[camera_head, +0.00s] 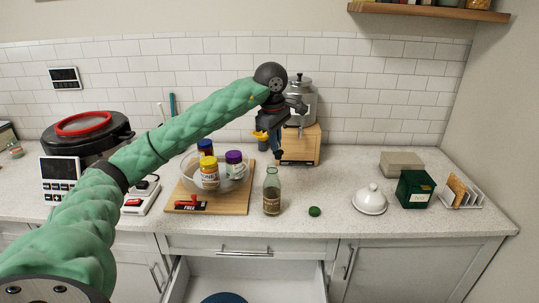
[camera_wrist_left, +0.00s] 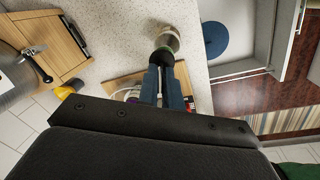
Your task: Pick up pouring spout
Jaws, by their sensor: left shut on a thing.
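My left gripper (camera_head: 277,157) points down above the glass bottle (camera_head: 272,192), its tips just over the bottle's mouth. In the left wrist view its two blue fingers (camera_wrist_left: 160,75) are close together around a small dark piece (camera_wrist_left: 160,57). I take this piece for the pouring spout; the fingers hide most of it, and its shape is unclear. The bottle stands upright, and its pale body shows beyond the fingertips in the left wrist view (camera_wrist_left: 168,37). I cannot tell if piece and bottle touch. A green cap (camera_head: 314,211) lies right of the bottle. My right gripper is not visible.
A wooden board (camera_head: 233,207) carries a glass bowl (camera_head: 240,182) with jars. A metal dispenser (camera_head: 303,95) stands behind. A white dome (camera_head: 369,200), green box (camera_head: 414,190) and rack (camera_head: 464,192) are right. An open drawer (camera_head: 280,284) juts out below the counter.

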